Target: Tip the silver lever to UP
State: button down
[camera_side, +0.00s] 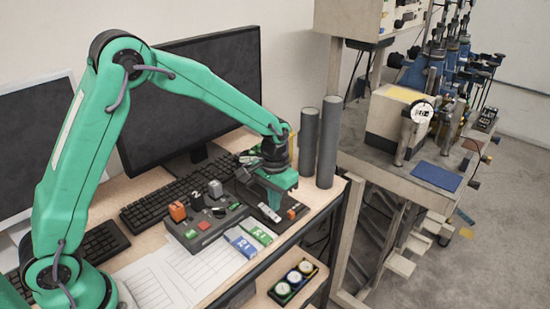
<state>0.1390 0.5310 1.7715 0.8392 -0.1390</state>
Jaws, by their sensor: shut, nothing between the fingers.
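A dark control panel (183,233) lies on the desk, with coloured blocks and switches on it. A small silver piece (269,212) on its right part looks like the silver lever; its tilt and any UP mark are too small to read. My gripper (272,194) is over the right part of the panel, just above and behind the silver piece. It is shut and holds nothing. I cannot tell whether its fingertips touch the silver piece. The gripper hides part of the panel behind it.
An orange block (177,211) and a grey block (215,188) stand up from the panel. Two grey cylinders (328,143) stand close to the right of my gripper. A keyboard (165,200) and monitor (190,100) are behind. Paper sheets (165,280) lie in front.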

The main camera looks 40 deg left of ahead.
aim_at(274, 217)
notch_tip(274, 217, up, 4)
jog(key=shift+r, duration=0.25)
dwell(0.5)
jog(key=shift+r, duration=0.1)
